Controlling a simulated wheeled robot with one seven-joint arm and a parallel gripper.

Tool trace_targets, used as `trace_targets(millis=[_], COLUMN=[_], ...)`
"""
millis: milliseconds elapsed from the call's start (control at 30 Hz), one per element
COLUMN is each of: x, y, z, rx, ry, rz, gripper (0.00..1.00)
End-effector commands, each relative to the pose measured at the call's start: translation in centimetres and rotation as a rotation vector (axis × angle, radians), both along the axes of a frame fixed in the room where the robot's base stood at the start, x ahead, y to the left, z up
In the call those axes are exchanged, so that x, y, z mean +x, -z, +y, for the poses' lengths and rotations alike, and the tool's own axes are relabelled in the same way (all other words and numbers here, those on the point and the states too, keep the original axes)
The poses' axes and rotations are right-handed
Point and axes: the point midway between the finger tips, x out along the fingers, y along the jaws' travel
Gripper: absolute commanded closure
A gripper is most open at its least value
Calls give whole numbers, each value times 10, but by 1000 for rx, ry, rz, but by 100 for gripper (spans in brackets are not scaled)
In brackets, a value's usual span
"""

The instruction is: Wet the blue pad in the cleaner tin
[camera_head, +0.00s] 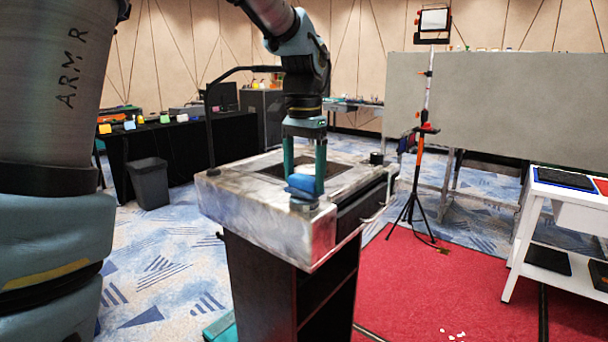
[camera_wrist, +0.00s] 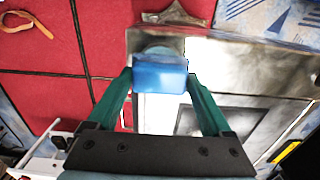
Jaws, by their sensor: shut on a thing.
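A blue pad (camera_head: 302,183) is held between the teal fingers of my gripper (camera_head: 304,187), over the near corner of a metal-topped cart (camera_head: 255,212). In the wrist view the pad (camera_wrist: 160,74) sits between the two fingertips (camera_wrist: 159,78), and the fingers are shut on its sides. A small round, pale grey thing (camera_head: 303,204), likely the cleaner tin, shows just under the pad. Its edge also shows beyond the pad in the wrist view (camera_wrist: 158,50). The pad hides most of it, and I cannot tell whether they touch.
The cart top has a dark recessed opening (camera_head: 340,168) behind my gripper and a small black round item (camera_head: 376,158) at its right. A tripod stand (camera_head: 412,205) stands to the right, and a white table (camera_head: 565,214) farther right. A grey bin (camera_head: 150,183) stands left.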

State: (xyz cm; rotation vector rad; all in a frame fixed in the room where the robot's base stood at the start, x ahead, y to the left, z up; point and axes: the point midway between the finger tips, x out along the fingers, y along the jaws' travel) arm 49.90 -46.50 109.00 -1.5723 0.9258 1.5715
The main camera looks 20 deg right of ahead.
Motion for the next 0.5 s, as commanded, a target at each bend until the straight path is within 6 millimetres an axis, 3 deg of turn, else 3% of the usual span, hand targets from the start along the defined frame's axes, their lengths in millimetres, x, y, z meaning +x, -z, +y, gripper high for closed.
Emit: trace_targets(millis=[500], x=[0], y=[6], z=[0], rx=[0], ry=[0], rz=[0], gripper=[61])
